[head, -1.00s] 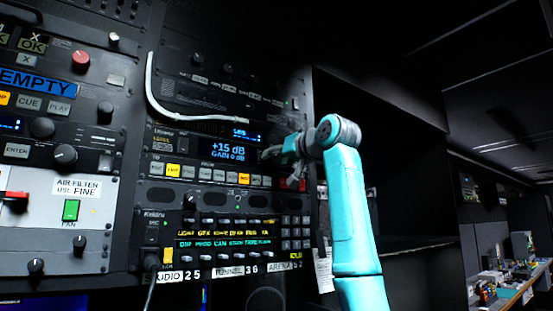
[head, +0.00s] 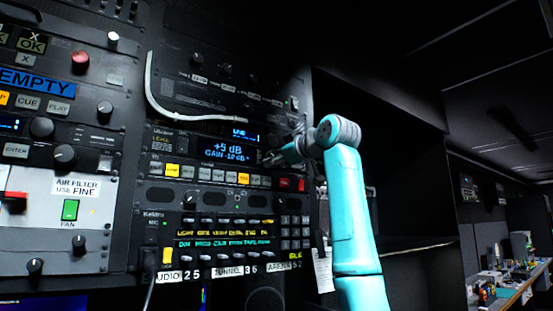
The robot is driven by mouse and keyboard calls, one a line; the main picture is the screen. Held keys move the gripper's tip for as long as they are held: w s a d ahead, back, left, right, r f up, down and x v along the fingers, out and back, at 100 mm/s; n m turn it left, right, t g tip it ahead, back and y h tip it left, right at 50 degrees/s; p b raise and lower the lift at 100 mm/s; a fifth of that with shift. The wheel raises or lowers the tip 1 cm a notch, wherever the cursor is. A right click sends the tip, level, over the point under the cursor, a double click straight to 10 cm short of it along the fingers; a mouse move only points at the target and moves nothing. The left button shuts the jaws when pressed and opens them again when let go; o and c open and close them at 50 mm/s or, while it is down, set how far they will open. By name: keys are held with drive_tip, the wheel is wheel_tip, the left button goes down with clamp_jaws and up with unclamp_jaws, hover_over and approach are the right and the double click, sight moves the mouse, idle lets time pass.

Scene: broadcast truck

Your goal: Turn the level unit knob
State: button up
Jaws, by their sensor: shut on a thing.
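The level unit (head: 160,141) is a dark rack panel with a blue-lit display (head: 228,146) that reads +5 dB and a gain line that looks like -10 dB. A row of small buttons (head: 204,174) runs below it, some lit yellow, orange and red. My gripper (head: 272,158) is at the right end of the display, its tips against the panel. It is shut on the level unit knob, which the fingers hide almost wholly. My turquoise arm reaches up from the lower right.
A white cable (head: 150,88) droops across the panel above the unit. A keypad panel (head: 222,232) sits below. Another rack with a red knob (head: 81,60) and a green fan switch (head: 70,210) stands at left. A cluttered bench (head: 500,292) is far right.

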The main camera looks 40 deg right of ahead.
drive_tip(key=shift+n, duration=2.2)
drive_tip(key=o, duration=1.1)
drive_tip(key=shift+o, duration=0.2)
drive_tip(key=s, duration=1.2)
